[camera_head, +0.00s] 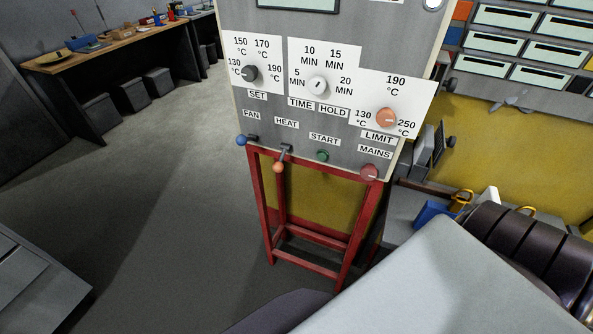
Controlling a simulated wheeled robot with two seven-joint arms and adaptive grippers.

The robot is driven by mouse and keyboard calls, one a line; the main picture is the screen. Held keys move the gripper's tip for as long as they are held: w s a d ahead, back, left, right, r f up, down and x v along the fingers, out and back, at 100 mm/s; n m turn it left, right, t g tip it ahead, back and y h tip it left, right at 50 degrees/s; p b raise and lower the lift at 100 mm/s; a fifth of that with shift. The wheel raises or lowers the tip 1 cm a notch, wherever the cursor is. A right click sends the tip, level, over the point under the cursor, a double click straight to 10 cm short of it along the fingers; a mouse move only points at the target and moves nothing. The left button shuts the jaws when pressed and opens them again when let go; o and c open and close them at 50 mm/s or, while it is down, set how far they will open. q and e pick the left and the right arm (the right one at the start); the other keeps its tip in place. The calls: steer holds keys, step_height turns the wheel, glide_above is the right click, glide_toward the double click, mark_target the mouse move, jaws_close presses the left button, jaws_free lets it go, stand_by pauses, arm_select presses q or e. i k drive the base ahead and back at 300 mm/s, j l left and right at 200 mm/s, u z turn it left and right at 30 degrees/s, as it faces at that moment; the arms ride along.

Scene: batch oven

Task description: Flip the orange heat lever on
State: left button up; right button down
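The orange heat lever (279,167) sits under the HEAT label at the bottom edge of the grey control panel (262,105). Its orange knob hangs low, below its pivot, in front of the red stand. The blue fan lever (242,140) is to its left, with its knob pointing left and slightly down. The green start button (323,156) and the red mains knob (370,172) are to its right. Neither of my grippers is in view. A pale grey arm part of mine fills the lower right, apart from the panel in the picture.
The panel stands on a red frame (304,264). A SET dial (249,73), a TIME HOLD dial (317,85) and an orange LIMIT dial (387,118) are above. Open floor lies left. A wooden bench (110,45) stands far left.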

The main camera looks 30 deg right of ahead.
mark_target(277, 167)
steer(key=z, duration=0.85)
